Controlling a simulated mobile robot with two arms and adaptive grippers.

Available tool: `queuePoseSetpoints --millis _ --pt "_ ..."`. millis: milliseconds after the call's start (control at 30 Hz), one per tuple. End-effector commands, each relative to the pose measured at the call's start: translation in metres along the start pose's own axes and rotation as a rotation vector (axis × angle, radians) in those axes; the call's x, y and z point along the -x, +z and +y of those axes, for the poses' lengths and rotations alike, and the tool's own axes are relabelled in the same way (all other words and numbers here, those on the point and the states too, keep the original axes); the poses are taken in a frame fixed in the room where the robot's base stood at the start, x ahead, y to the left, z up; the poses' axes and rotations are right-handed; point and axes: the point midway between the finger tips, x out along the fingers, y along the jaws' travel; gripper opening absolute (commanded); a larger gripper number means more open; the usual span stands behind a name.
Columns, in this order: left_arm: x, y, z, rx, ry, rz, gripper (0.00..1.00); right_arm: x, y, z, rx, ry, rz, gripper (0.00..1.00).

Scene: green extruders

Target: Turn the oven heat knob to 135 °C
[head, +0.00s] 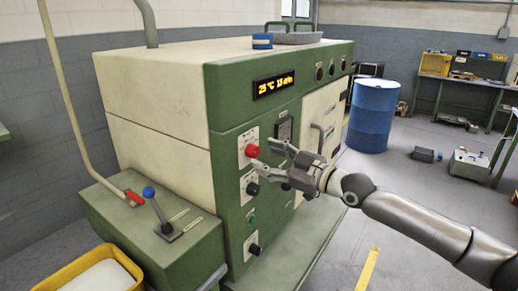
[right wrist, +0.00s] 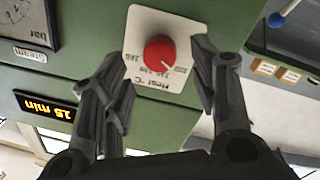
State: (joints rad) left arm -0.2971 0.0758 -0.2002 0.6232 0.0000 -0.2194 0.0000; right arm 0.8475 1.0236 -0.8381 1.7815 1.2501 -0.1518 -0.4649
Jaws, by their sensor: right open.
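The red heat knob (head: 252,151) sits on a white plate on the green front panel of the oven (head: 235,115). In the right wrist view the knob (right wrist: 158,53) is seen upside down, with "Heat °C" and small numbers on its plate (right wrist: 150,80). I cannot tell exactly which number it points to. My left gripper is out of view.
A black knob (head: 252,188) is below the heat knob, and another black knob (head: 254,249) is lower. A blue-tipped lever (head: 155,208) stands on a green box at the left. A blue barrel (head: 372,114) stands behind on open floor.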

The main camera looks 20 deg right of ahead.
Motion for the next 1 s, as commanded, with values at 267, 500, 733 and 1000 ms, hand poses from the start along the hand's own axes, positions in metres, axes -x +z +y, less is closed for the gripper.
queuePoseSetpoints --millis 267,500,733,1000 --pt "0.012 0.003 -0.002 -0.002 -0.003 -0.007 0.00 -0.031 -0.002 0.000 0.001 0.000 0.001 0.54" --pt "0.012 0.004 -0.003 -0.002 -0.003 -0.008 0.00 -0.036 0.000 0.000 0.001 0.000 0.000 0.54" --pt "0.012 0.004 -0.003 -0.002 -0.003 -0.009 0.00 -0.036 0.000 0.000 0.001 0.000 0.000 0.44" --pt "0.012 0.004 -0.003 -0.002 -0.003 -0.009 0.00 -0.035 0.000 0.000 0.001 -0.001 0.000 0.09"
